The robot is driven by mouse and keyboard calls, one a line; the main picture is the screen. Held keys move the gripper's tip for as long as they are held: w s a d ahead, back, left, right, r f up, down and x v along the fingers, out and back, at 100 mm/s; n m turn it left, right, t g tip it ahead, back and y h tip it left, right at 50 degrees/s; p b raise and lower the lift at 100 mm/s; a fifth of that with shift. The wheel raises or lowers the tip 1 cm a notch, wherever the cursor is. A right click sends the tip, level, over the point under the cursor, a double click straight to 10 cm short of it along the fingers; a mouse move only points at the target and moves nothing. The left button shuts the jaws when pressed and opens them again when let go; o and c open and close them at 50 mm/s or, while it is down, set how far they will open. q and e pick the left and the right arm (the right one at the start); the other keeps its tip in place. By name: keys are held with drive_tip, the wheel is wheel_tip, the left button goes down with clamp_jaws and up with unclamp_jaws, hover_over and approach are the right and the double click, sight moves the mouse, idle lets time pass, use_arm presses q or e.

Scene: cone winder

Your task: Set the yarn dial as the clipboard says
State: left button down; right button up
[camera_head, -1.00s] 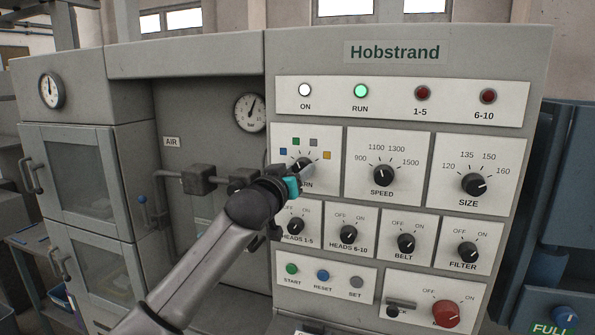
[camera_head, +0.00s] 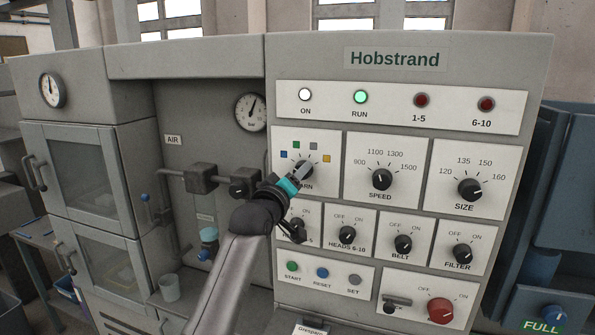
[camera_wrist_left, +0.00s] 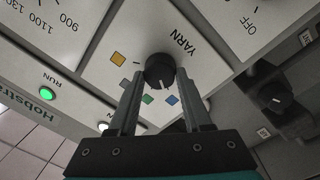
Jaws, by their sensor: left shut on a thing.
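The yarn dial (camera_head: 304,169) is a black knob on a white plate, upper left on the Hobstrand panel, with blue, green, grey and orange patches around it. My left gripper (camera_head: 299,175) reaches it from the lower left and covers part of its label. In the left wrist view the fingers of my left gripper (camera_wrist_left: 158,88) are shut on the sides of the yarn dial (camera_wrist_left: 159,69). A pale pointer mark shows on the knob's lower side there, towards the green and blue patches; I cannot tell which exactly. No clipboard is recognisable. My right gripper is out of view.
The speed dial (camera_head: 381,179) is right of the yarn dial, the heads 1-5 knob (camera_head: 297,224) below it, close under my arm. The RUN lamp (camera_head: 360,97) glows green. A red knob (camera_head: 440,310) sits lower right. A lettered card (camera_head: 312,330) is cut off at the bottom edge.

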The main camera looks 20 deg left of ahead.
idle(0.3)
use_arm(q)
drive_tip(key=shift+c, duration=1.7)
unclamp_jaws()
drive_tip(key=shift+s, duration=0.15)
drive_tip(key=s+a+b, duration=0.1)
drive_tip(key=s+b, duration=0.1)
drive_tip(key=s, duration=1.3)
drive_tip(key=shift+f, duration=0.25)
drive_tip(key=shift+w+f, duration=0.1)
